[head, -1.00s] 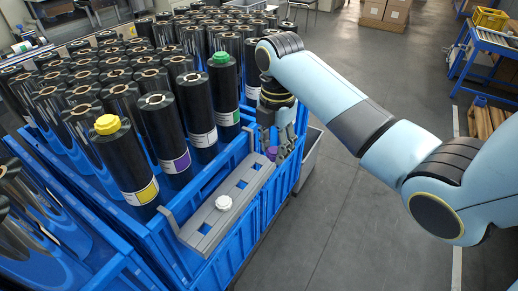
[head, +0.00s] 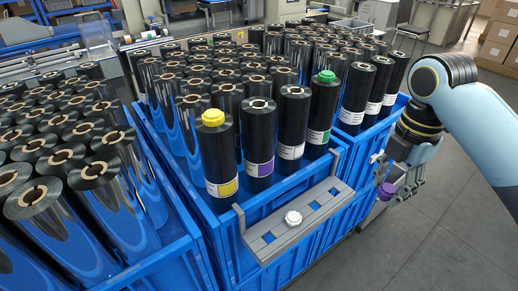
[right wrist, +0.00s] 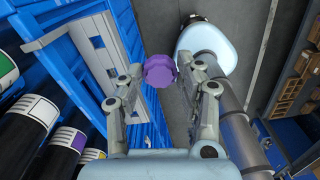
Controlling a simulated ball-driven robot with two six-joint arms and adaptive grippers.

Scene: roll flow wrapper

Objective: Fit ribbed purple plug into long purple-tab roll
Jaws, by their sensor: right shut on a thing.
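The ribbed purple plug (right wrist: 160,71) is between the fingertips of my right gripper (right wrist: 162,77) in the right wrist view. In the head view the purple plug (head: 387,191) hangs at the tip of my right gripper (head: 392,178), to the right of the grey holder and clear of the crate. The long purple-tab roll (head: 259,145) stands upright in the front row of the blue crate, with an open core on top. Its purple label also shows in the right wrist view (right wrist: 73,141). My left gripper is not in view.
A grey holder (head: 325,208) hangs on the crate's front edge with a white plug (head: 293,217) on it. A yellow-capped roll (head: 218,160) and a green-capped roll (head: 323,110) stand either side of the purple-tab roll. Many black rolls fill the blue crates.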

